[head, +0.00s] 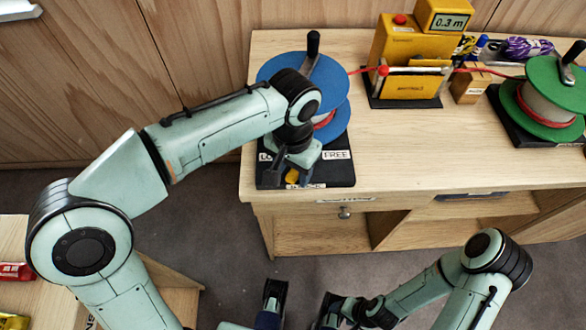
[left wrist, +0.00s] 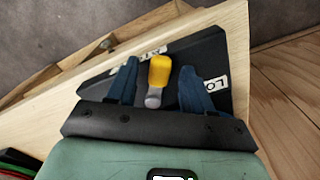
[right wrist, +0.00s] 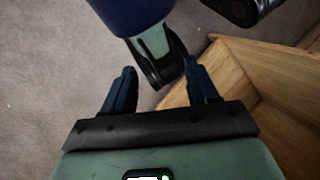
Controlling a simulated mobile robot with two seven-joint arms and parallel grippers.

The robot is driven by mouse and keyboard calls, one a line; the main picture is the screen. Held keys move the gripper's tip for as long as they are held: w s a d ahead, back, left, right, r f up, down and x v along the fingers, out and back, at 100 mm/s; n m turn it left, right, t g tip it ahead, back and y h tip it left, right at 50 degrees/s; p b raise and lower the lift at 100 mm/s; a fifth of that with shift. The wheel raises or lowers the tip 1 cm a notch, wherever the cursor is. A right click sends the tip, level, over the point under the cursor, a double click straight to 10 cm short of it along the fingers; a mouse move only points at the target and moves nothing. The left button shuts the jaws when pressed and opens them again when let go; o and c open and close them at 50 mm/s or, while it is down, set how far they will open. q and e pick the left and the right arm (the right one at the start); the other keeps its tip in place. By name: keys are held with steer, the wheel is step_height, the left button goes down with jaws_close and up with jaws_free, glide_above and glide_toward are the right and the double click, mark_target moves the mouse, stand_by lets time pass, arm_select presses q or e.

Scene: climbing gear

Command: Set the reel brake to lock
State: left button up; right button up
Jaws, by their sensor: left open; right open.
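The blue reel (head: 333,95) stands on a black base (head: 335,174) at the left end of the bench. Its brake lever has a yellow knob (head: 292,176), which also shows in the left wrist view (left wrist: 159,70). A FREE label (head: 337,155) lies right of the lever; a label starting "LO" (left wrist: 215,83) is partly covered by my finger. My left gripper (head: 290,163) is open over the base, one finger on each side of the knob; contact cannot be told. My right gripper (right wrist: 158,68) is open and empty above the floor, away from the reel.
A red rope runs from the blue reel through a yellow meter (head: 408,50) reading 0.3 m to a green reel (head: 552,98). A small box (head: 470,86) stands beside the meter. The bench's front middle (head: 430,150) is clear.

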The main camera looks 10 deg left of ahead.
arm_select(q)
jaws_close()
steer(key=shift+w+a+r+m+p, duration=0.15)
steer(key=shift+a+m+p, duration=0.15)
steer(key=shift+m+p, duration=0.55)
steer(key=shift+a+m+p, duration=0.15)
steer(key=shift+m+p, duration=0.1)
steer(key=shift+p, duration=0.15)
jaws_free()
